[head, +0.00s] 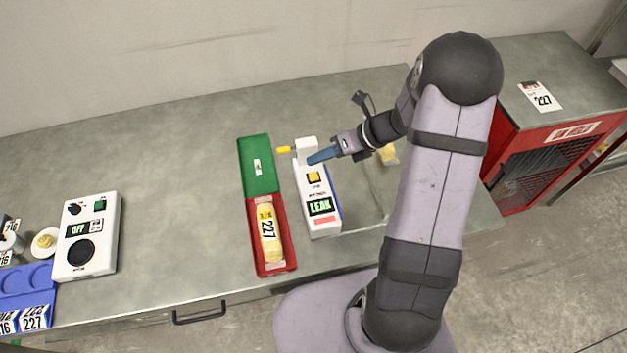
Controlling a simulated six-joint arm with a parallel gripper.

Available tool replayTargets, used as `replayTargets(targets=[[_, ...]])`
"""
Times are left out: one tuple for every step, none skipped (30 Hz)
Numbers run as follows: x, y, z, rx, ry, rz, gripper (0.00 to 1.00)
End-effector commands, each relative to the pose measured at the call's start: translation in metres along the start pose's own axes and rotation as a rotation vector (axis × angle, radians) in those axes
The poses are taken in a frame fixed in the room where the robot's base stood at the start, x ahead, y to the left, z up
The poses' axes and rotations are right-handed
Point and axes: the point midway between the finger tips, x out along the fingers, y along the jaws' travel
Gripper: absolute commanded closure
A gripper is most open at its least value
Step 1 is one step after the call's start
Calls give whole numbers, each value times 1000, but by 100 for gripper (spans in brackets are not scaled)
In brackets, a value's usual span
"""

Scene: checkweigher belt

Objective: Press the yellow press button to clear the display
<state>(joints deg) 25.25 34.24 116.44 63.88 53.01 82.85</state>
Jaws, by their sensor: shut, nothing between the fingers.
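A white unit (318,199) stands on the grey bench with a small display (320,206) reading LEAK in bright letters. A square yellow button (313,178) sits on its top face, above the display. My gripper (311,159) is shut and empty, its blue fingers pointing left over the far part of the unit. The fingertips are just beyond the yellow button in the picture, and the button is uncovered. I cannot tell how high above the unit they are.
A yellow peg (284,150) sticks out left from the unit. Beside it lie a green tray (259,177) and a red tray (286,246) holding a yellow item (268,232) labelled 227. A white control box (88,236) reads OFF. The bench between is clear. A red cage cabinet (559,150) stands right.

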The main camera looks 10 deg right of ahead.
Motion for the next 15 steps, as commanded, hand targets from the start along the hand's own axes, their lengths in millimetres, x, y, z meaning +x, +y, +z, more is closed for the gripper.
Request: replayTargets(targets=[[9,-6,-6,0,0,0,100],[11,-8,-8,0,0,0,100],[13,-9,-10,0,0,1,100],[15,-10,-11,0,1,1,100],[17,-12,-12,0,0,1,100],[19,-14,-14,-1,0,1,100],[20,-15,-15,-1,0,0,100],[21,-16,-16,-1,0,0,100],[23,-17,-17,-1,0,0,100],[24,-17,-17,-1,0,0,100],[24,-18,-18,-1,0,0,100],[25,-18,-18,-1,0,0,100],[26,-19,-18,-1,0,0,100],[26,-19,-19,-1,0,0,100],[26,-19,-19,-1,0,0,100]])
